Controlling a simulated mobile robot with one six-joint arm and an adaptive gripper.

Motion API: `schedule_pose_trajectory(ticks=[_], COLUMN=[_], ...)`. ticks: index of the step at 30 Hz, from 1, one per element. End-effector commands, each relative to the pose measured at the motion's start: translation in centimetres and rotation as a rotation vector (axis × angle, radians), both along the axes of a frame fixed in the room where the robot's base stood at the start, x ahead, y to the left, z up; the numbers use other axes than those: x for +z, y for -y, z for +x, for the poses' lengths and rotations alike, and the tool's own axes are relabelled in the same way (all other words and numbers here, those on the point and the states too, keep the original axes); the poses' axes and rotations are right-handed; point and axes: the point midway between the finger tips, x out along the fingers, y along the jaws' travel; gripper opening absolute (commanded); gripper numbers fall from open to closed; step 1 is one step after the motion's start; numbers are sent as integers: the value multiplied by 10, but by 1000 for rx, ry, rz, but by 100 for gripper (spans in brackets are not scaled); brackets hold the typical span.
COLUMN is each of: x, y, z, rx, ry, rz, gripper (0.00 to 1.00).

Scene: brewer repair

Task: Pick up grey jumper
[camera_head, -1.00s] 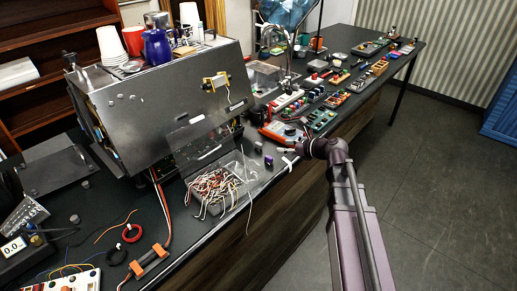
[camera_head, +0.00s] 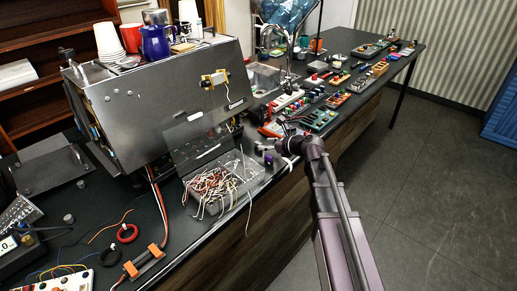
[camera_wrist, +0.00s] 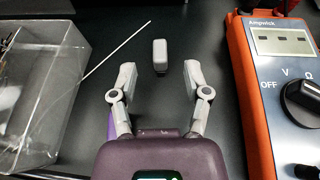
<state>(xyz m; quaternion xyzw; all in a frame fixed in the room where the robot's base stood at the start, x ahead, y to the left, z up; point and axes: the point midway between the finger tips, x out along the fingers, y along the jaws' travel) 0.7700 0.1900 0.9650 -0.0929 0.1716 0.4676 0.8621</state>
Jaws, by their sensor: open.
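The grey jumper (camera_wrist: 160,57) is a small light-grey block lying on the black bench top in the wrist view. My gripper (camera_wrist: 160,70) is open, with one finger on each side of the jumper's near end and a visible gap on both sides. The fingers do not touch it. In the head view my gripper (camera_head: 268,147) is over the bench edge, right of the wire box; I cannot make out the grey jumper there. A purple block (camera_wrist: 112,128) is partly hidden beside my left finger.
An orange multimeter (camera_wrist: 257,95) lies close on the right. A clear box (camera_wrist: 62,110) of wires is on the left, with a thin white wire (camera_wrist: 115,50) sticking out towards the jumper. A metal brewer (camera_head: 165,100) stands behind.

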Motion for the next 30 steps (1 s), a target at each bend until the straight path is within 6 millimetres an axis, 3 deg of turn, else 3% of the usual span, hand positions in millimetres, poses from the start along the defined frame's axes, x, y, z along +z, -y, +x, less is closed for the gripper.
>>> schedule_pose_trajectory(ticks=[8, 21, 30], x=[-2, -20, -20], y=[-2, -35, -41], z=[2, 25, 26], rx=[0, -1, 1], ry=[0, 1, 0], rz=[0, -1, 0], gripper=[61, 61, 61])
